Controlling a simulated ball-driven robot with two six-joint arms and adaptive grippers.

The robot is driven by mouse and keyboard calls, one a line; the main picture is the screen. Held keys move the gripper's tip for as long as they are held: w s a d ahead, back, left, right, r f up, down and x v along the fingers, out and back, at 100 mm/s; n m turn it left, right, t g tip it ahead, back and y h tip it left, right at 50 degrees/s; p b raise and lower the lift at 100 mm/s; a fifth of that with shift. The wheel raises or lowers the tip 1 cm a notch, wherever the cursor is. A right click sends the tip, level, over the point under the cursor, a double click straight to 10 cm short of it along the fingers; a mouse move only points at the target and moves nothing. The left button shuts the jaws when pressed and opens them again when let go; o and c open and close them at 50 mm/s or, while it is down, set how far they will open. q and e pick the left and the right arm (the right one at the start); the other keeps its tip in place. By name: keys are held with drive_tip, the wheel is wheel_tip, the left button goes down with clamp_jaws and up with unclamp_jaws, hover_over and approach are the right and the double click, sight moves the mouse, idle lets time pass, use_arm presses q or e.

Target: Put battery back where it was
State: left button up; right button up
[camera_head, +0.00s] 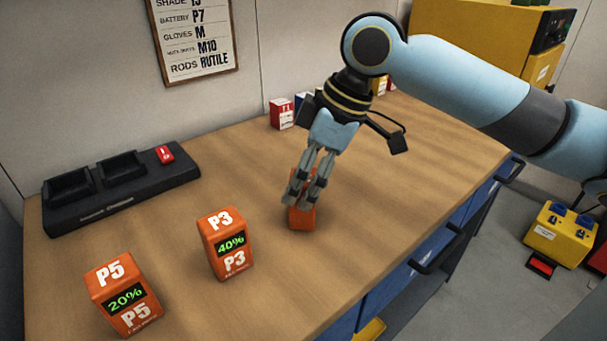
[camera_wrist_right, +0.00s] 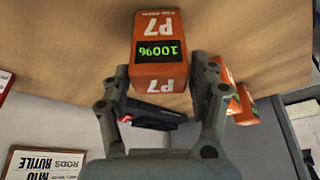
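The orange P7 battery (camera_wrist_right: 160,50), with a green 100% display, is between the fingers of my right gripper (camera_wrist_right: 161,72) in the right wrist view. The fingers lie close against its two sides and appear shut on it. In the head view my right gripper (camera_head: 303,192) points down over this battery (camera_head: 302,218), whose upper part is partly hidden by the fingers. I cannot tell whether it touches the bench. A black charger (camera_head: 120,205) with two empty bays is at the back left. My left gripper is not in view.
The orange P3 battery (camera_head: 228,243) at 40% and P5 battery (camera_head: 123,294) at 20% stand on the wooden bench (camera_head: 370,225). A red-and-white box (camera_head: 282,114) stands behind my right gripper. A sign (camera_head: 195,38) listing battery P7 hangs on the wall.

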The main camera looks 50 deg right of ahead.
drive_tip(key=shift+o, duration=0.8)
drive_tip(key=shift+r, duration=0.25)
drive_tip(key=p+v, duration=0.7)
drive_tip(key=v, duration=0.4)
drive_tip(key=shift+s+r, duration=0.2)
drive_tip(key=shift+r, duration=0.15)
drive_tip(key=shift+d, duration=0.1)
